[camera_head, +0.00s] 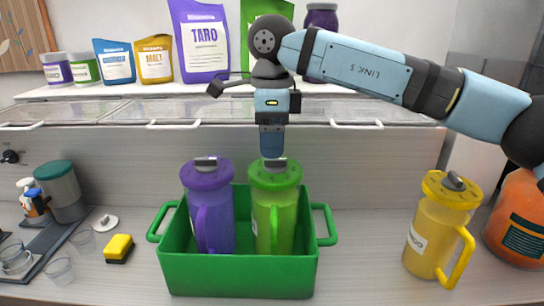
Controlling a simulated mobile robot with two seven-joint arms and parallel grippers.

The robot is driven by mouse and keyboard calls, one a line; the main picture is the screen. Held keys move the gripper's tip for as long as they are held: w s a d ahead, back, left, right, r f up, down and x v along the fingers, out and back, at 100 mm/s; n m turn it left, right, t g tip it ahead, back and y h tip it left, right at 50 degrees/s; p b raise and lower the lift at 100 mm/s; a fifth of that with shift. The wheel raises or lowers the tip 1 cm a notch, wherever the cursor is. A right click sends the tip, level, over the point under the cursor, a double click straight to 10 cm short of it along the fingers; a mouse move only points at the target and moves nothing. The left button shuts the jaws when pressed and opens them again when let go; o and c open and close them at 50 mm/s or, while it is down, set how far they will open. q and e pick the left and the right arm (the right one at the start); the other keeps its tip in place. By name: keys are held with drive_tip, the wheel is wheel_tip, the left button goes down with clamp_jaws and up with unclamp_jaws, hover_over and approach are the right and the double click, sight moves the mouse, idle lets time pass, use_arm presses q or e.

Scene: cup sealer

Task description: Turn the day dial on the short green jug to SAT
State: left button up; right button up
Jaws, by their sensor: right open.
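The short green jug (276,222) stands upright in the right part of a green crate (238,276), with its handle facing me. Its day dial (275,164) is a small grey knob on top of the green lid; its lettering is too small to read. My right gripper (272,152) points straight down over the dial, its tips at or just above the knob. It is open, and I cannot tell whether the fingers straddle or touch the dial. My left gripper is not in view.
A purple jug (208,212) stands close on the left in the same crate. A yellow jug (433,232) and an orange container (518,222) stand to the right. A sponge (119,248) and cups lie left. Behind is a shelf with pouches (201,42).

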sight(275, 164)
drive_tip(key=shift+f, duration=1.9)
drive_tip(key=c, duration=0.9)
